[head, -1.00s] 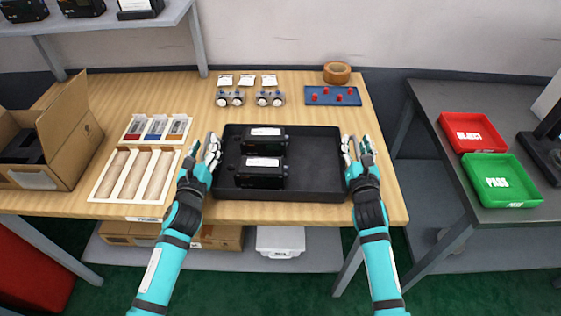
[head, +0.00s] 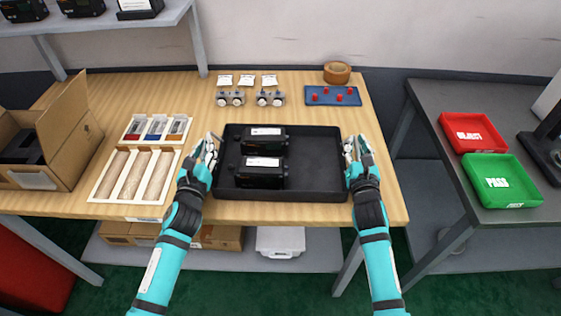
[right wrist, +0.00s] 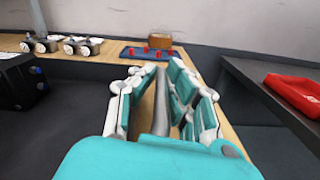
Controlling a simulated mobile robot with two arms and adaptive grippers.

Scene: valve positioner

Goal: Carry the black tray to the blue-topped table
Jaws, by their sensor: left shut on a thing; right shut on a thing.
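The black tray (head: 312,165) sits on the wooden table, with two black boxy devices (head: 264,140) (head: 262,172) in its left half. My left gripper (head: 209,152) is shut on the tray's left wall. My right gripper (head: 352,152) is shut on the tray's right wall. In the right wrist view the tray's wall (right wrist: 161,105) runs between the fingers of my right gripper (right wrist: 163,95). No blue-topped table shows in these frames.
The wooden table (head: 385,195) also holds a cardboard box (head: 72,145), a wooden organizer (head: 133,175), a blue pegboard (head: 333,96) and a tape roll (head: 337,73). A dark table (head: 430,100) at the right bears a red tray (head: 472,133) and a green tray (head: 500,181).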

